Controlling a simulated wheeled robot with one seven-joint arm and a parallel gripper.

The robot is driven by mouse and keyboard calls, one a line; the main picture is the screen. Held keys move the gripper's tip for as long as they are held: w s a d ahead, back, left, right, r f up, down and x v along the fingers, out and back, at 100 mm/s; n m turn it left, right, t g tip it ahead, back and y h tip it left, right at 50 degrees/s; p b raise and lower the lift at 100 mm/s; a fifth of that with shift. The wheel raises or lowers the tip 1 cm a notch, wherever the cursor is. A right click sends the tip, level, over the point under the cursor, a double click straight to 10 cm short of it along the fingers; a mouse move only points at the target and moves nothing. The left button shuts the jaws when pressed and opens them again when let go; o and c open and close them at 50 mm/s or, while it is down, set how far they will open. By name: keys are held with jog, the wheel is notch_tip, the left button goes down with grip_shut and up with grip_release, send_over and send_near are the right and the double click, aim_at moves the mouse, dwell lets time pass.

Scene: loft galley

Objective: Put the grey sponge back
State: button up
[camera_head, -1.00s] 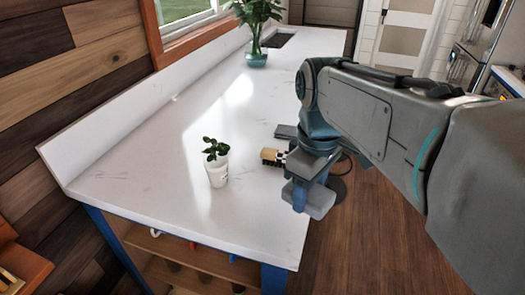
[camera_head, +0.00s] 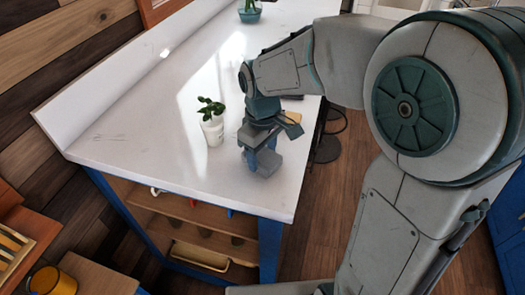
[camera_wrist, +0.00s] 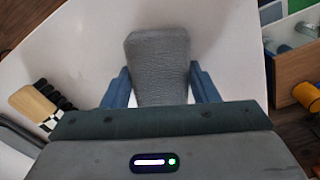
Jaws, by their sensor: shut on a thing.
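The grey sponge (camera_wrist: 158,62) is a textured grey block between the two blue fingers of my gripper (camera_wrist: 160,88) in the wrist view. The fingers are shut on its sides and it sticks out past their tips. In the head view my gripper (camera_head: 259,153) is over the front right part of the white counter, just right of the potted plant. The sponge (camera_head: 268,163) shows at its lower end. I cannot tell whether the sponge touches the counter.
A small plant in a white pot (camera_head: 213,131) stands close left of my gripper. A wooden-backed brush (camera_wrist: 32,104) lies beside it on the counter (camera_head: 140,135). Open shelves (camera_head: 200,232) are below. The counter's left part is clear.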

aim_at(262, 155)
jog(key=shift+f, duration=0.25)
jog(key=o, duration=0.9)
jog(key=shift+r, duration=0.15)
notch_tip(262, 155, up, 12)
jog(key=s+d+f+m+t, duration=0.1)
jog(key=s+d+f+m, duration=0.1)
jog(key=s+d+m, duration=0.1)
jog(key=s+d+f+m+t, duration=0.1)
jog(key=s+d+f+m, duration=0.2)
jog(key=s+d, duration=0.2)
jog(key=s+d+f+m+t, duration=0.1)
jog(key=s+d+f+m, duration=0.2)
jog(key=s+d, duration=0.1)
jog(key=shift+s+f+m+b, duration=0.15)
jog(key=shift+s+m+b, duration=0.15)
jog(key=shift+s+b, duration=0.1)
